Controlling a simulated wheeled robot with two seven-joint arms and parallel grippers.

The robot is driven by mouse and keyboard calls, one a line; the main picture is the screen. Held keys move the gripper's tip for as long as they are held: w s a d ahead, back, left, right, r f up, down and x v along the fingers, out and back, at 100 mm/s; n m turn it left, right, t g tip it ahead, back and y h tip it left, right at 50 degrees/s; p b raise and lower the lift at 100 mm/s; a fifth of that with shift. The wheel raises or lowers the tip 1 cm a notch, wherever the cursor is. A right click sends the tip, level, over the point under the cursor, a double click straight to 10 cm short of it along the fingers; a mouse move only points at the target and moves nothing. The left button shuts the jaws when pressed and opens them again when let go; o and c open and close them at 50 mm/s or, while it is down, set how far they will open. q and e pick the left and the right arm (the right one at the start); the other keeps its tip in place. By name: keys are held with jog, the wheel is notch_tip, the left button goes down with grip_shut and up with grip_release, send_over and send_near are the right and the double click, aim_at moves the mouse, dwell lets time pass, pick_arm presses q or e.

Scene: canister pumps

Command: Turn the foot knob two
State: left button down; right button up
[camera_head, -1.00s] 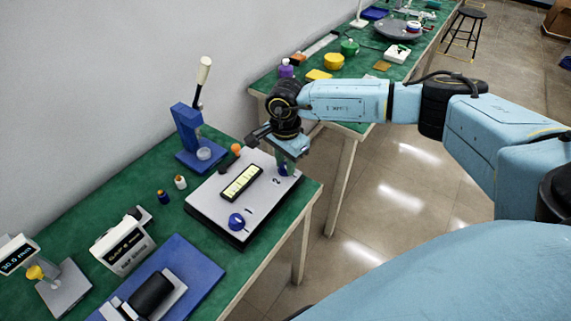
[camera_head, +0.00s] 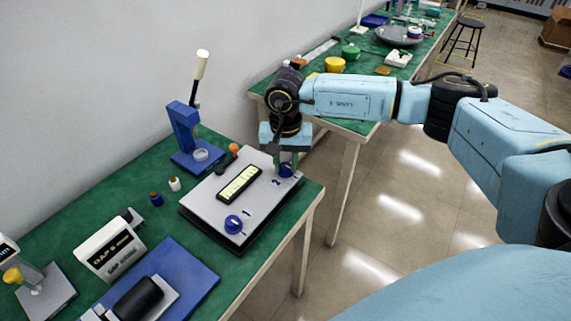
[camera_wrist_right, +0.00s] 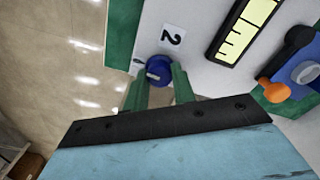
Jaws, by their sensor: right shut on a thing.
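The grey panel box (camera_head: 206,204) lies on the green table, with a yellow strip gauge (camera_head: 240,184) in its middle. Blue knob one (camera_head: 233,224) sits near the front by the label 1. Blue knob two (camera_head: 285,170) sits at the far right corner by the label 2. My right gripper (camera_head: 288,165) points down and is shut on knob two. In the right wrist view, knob two (camera_wrist_right: 158,70) shows its pale pointer mark between the green fingers (camera_wrist_right: 160,85). My left gripper is not in view.
A blue lever press (camera_head: 186,135) stands behind the box, with small bottles (camera_head: 174,184) and a white gauge unit (camera_head: 110,247) to the left. A black roller on a blue base (camera_head: 190,272) is in front. A second green table (camera_head: 375,100) stands beyond.

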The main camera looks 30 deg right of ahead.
aim_at(285, 166)
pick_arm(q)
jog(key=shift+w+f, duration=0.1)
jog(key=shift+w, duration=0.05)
pick_arm(e)
jog(key=shift+r+n, duration=0.1)
jog(key=shift+n, duration=0.2)
jog(key=o, duration=1)
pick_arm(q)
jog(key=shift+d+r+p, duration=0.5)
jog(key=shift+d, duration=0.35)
pick_arm(e)
notch_tip(285, 166, up, 13)
jog(key=shift+r, duration=0.15)
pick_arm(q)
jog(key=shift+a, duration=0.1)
pick_arm(e)
jog(key=shift+a, duration=0.1)
